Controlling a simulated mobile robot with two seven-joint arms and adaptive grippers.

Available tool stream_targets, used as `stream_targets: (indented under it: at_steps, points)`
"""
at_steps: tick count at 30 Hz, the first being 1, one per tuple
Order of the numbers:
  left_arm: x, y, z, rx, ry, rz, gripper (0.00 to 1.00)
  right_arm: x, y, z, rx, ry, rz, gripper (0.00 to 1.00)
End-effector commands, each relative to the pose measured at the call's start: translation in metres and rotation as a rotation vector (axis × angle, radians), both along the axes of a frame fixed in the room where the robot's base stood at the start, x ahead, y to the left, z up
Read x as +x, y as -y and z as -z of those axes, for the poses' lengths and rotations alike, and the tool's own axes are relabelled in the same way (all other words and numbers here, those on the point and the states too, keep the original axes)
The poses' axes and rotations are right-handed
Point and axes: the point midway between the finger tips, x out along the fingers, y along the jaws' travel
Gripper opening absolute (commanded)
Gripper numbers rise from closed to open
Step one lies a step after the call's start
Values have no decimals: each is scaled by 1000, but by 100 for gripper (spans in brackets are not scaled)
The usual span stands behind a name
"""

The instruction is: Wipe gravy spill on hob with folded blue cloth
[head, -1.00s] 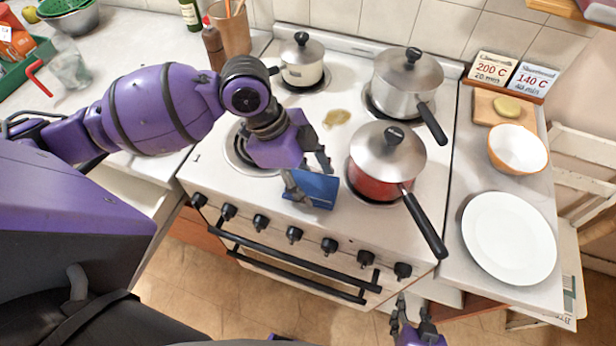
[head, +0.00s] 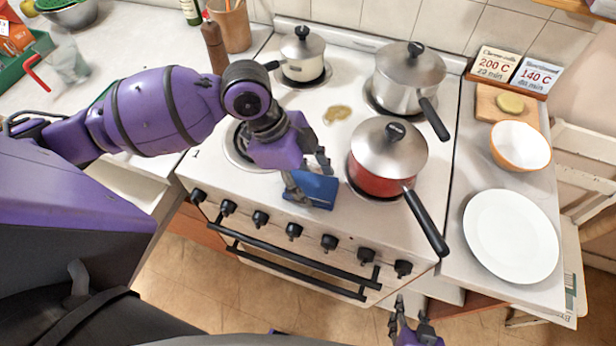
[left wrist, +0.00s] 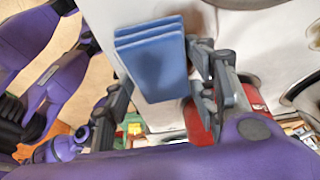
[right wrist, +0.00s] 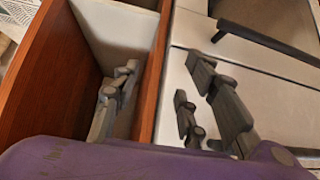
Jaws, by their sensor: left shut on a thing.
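The folded blue cloth (head: 318,192) is held in my left gripper (head: 309,177) over the front of the white hob (head: 220,190), left of the red pot. In the left wrist view the cloth (left wrist: 155,62) shows its folded layers between the fingers. I cannot tell whether it touches the hob. The brown gravy spill (head: 337,114) lies behind the cloth, on the bare middle of the hob between the pots. My right gripper (head: 410,314) is low in front of the cooker, empty, with its fingers apart in the right wrist view (right wrist: 160,85).
A red pot (head: 375,180) with a steel lid stands right of the cloth, its black handle pointing forward. A steel pot (head: 405,82) and a cream pot (head: 303,62) stand at the back. An open drawer (head: 135,185) is left of the cooker. A white plate (head: 510,236) lies right.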

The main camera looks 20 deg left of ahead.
Motion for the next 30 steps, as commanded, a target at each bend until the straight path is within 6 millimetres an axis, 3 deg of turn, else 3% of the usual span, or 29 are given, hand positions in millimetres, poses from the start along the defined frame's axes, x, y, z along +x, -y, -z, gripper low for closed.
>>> stream_targets:
  at_steps: [30]
  points:
    - [71,2,1,1,1,-1,32,-10,0,12,0,-24,1,40]
